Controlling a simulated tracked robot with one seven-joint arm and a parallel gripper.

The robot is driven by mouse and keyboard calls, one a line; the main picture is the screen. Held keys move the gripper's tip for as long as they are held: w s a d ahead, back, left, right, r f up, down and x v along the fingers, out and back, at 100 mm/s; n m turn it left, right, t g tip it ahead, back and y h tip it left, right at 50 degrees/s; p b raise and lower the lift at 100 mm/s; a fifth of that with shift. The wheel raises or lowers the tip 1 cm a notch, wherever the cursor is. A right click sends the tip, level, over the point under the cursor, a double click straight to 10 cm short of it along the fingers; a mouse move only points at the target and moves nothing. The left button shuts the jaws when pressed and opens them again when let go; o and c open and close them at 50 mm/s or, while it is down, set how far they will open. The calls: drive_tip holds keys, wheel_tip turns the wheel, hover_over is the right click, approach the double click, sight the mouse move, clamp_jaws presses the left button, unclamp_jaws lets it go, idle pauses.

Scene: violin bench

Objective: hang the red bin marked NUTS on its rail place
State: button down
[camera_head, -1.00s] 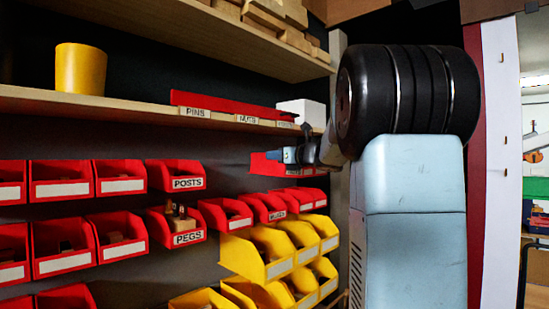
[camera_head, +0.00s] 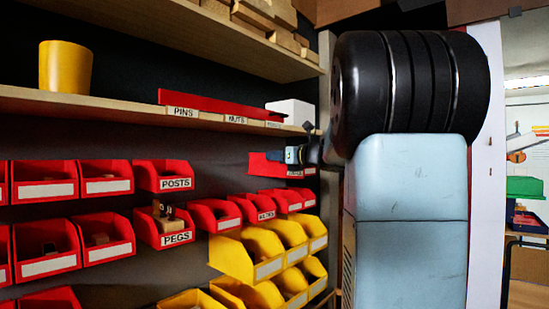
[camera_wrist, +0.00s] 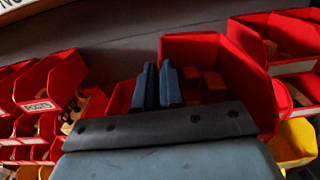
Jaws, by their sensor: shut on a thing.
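My gripper (camera_head: 292,155) is in front of the dark back panel, just under the lower shelf. It is at a red bin (camera_head: 263,166) that sits above the row of hung red bins. A small label on this bin is too small to read for sure. In the wrist view the two blue fingers (camera_wrist: 157,88) are close together at the near edge of a red bin (camera_wrist: 215,48) with orange-brown pieces in it, and are shut on it. A shelf label reading NUTS (camera_head: 236,119) is above. Whether the bin touches its rail cannot be told.
Red bins marked POSTS (camera_head: 163,178) and PEGS (camera_head: 163,232) hang at the left. Yellow bins (camera_head: 250,258) hang below. The wooden shelf (camera_head: 130,108) above carries a yellow cup (camera_head: 65,68) and a white box (camera_head: 291,111). Bins crowd close around the gripper.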

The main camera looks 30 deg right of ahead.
drive_tip(key=v, duration=0.7)
drive_tip(key=shift+s, duration=0.3)
idle(0.7)
